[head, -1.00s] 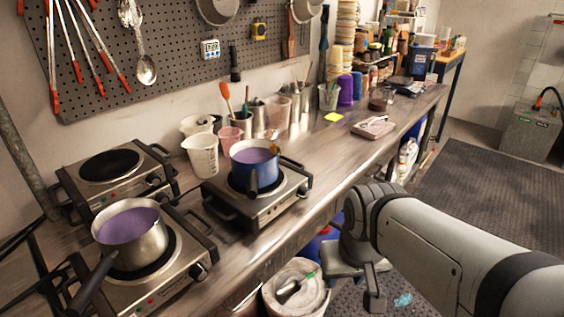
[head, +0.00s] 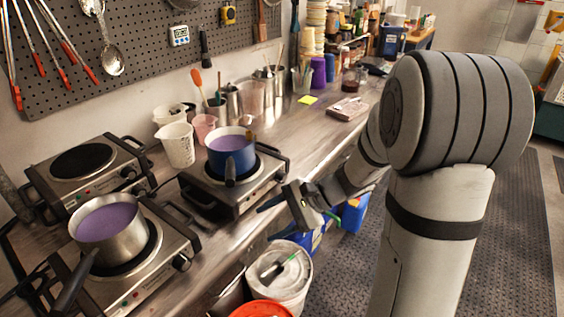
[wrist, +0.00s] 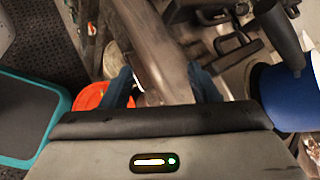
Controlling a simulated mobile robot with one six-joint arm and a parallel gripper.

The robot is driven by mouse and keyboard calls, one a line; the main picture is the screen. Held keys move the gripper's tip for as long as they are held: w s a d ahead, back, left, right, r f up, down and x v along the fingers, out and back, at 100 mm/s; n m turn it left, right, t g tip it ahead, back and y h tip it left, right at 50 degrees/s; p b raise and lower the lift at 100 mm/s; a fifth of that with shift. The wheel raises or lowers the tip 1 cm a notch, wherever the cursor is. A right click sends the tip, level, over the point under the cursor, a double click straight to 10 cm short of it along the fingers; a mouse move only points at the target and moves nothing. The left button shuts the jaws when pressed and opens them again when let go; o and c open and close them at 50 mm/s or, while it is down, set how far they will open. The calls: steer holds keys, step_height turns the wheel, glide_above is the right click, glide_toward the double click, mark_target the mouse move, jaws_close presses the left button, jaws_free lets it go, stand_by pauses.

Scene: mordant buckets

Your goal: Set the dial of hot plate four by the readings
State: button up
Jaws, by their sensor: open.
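Three hot plates show in the head view. The near left one (head: 185,240) bears a steel pot (head: 110,245) of purple liquid, and its dark dial (head: 181,262) faces the bench front. The back left one (head: 55,188) is bare, with a dial (head: 128,172) on its front. The right one (head: 215,195) bears a blue pot (head: 232,162) of purple liquid; I cannot make out its dial. No plate number is readable. My gripper (head: 272,216) is open and empty, off the bench's front edge, right of the right hot plate. The wrist view shows both fingers (wrist: 163,85) apart.
A white timer (head: 179,36) hangs on the pegboard (head: 140,50); its digits are unreadable. Beakers and cups (head: 178,145) stand behind the right hot plate. A yellow note (head: 307,99) lies on the bench. A white bucket (head: 290,280) and an orange bucket (head: 262,309) stand below my gripper.

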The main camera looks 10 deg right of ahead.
steer(key=w+d+f+m+t+y, duration=0.3)
steer(key=w+d+m+t, duration=0.4)
steer(key=w, duration=0.4)
steer(key=m+t+h+p, duration=0.1)
steer(key=m+t+h, duration=0.1)
steer(key=m+t, duration=0.35)
glide_toward(285, 178)
steer(key=w, duration=0.1)
steer(key=shift+m+g, duration=0.25)
steer(key=shift+g, duration=0.1)
steer(key=x, duration=0.4)
steer(key=p+x, duration=0.1)
steer(key=x, duration=0.3)
steer(key=shift+s+a+r, duration=0.2)
steer(key=shift+a, duration=0.1)
